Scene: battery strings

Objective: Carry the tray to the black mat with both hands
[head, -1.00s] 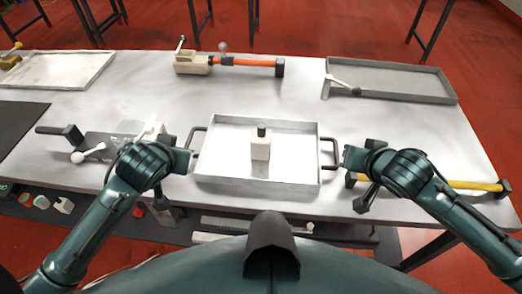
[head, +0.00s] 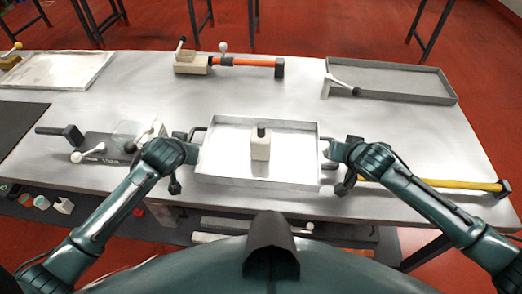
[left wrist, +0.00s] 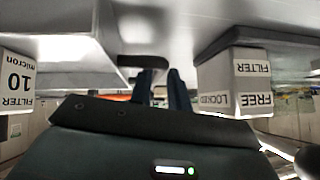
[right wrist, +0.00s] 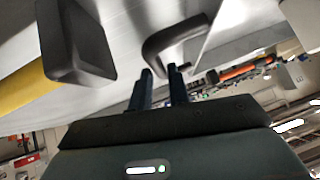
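The tray (head: 225,181) is a shallow metal tray with dark handles at its left and right ends. It rests on the table in the middle of the head view and holds a pale block with a black cap (head: 261,145). My left gripper (head: 194,150) is at the left handle (left wrist: 143,62); its fingers are apart. My right gripper (head: 328,151) is at the right handle (right wrist: 180,40); its fingers are also apart, close to the bar. Neither is visibly closed on a handle. The black mat (head: 18,128) lies at the table's left edge.
A grey device with a lever (head: 100,145) lies between the mat and the tray. A yellow-handled tool (head: 450,185) lies at right. An orange-barred tool (head: 240,62) and two trays, left (head: 55,85) and right (head: 400,92), are at the back.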

